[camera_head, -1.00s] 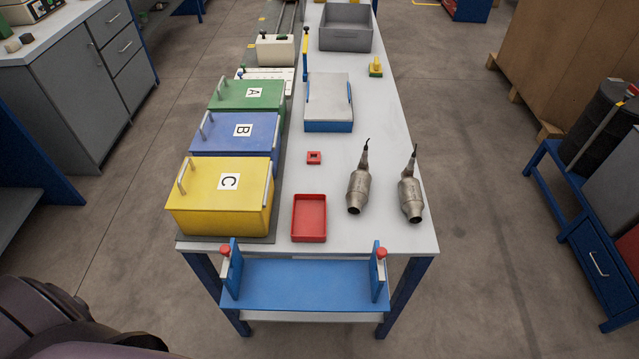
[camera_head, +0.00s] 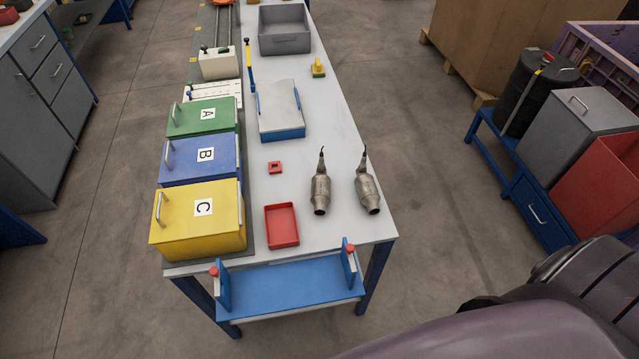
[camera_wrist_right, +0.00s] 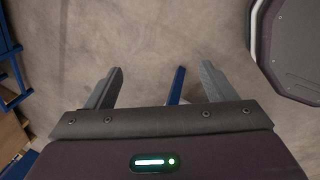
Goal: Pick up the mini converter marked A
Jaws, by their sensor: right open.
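Two grey metal converters with thin dark leads lie side by side on the table's right part in the head view: a left one (camera_head: 320,193) and a right one (camera_head: 368,192). I cannot make out a letter on either. My right gripper (camera_wrist_right: 160,82) shows in the right wrist view with its fingers apart and nothing held between them. It is over the floor, away from the converters. In the head view only my right arm shows at the lower right. My left gripper is out of view.
Lidded bins marked A (camera_head: 203,116), B (camera_head: 201,158) and C (camera_head: 198,222) line the table's left side. A red tray (camera_head: 282,240), a small red square block (camera_head: 275,167) and a blue-white box (camera_head: 280,107) stand nearby. A blue front shelf (camera_head: 290,288) has two upright posts.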

